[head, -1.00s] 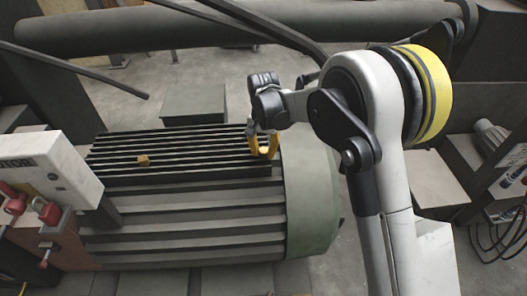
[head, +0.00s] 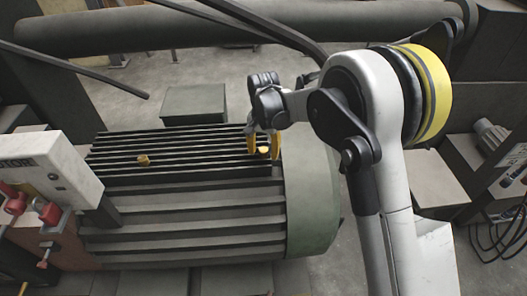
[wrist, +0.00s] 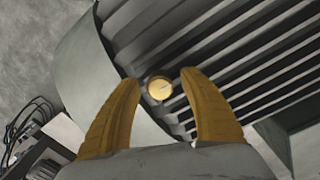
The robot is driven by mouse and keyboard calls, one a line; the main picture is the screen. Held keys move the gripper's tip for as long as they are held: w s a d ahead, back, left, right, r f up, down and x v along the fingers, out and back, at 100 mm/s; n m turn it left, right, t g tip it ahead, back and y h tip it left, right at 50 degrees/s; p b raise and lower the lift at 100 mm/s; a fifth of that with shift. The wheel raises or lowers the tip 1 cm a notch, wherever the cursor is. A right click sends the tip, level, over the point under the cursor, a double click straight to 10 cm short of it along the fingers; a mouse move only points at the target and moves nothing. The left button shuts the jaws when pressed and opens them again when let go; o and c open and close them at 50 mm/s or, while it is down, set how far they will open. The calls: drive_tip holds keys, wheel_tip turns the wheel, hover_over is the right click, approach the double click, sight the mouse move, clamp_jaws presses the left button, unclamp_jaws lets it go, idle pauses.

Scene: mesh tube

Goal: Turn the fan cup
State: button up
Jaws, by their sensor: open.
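A small round brass-yellow cup (head: 264,150) sits on the ribbed top of the dark motor, near its pale green rounded end. I take it for the fan cup. It also shows in the wrist view (wrist: 160,90), as a round disc with a thin line across its face. My gripper (head: 261,146) points down over this cup with its yellow fingers apart. In the wrist view, my gripper (wrist: 160,77) is open, with one fingertip on each side of the cup and gaps between. I cannot tell how far above the cup the tips are.
A second brass cup (head: 143,160) sits farther left on the ribbed motor top (head: 190,150). A pale box with red connectors (head: 50,170) stands at the left. A large dark pipe (head: 240,28) and slanting dark bars cross behind. Grey floor shows beyond the motor.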

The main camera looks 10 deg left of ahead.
sight(263, 149)
wheel_tip(263, 149, up, 12)
idle(0.5)
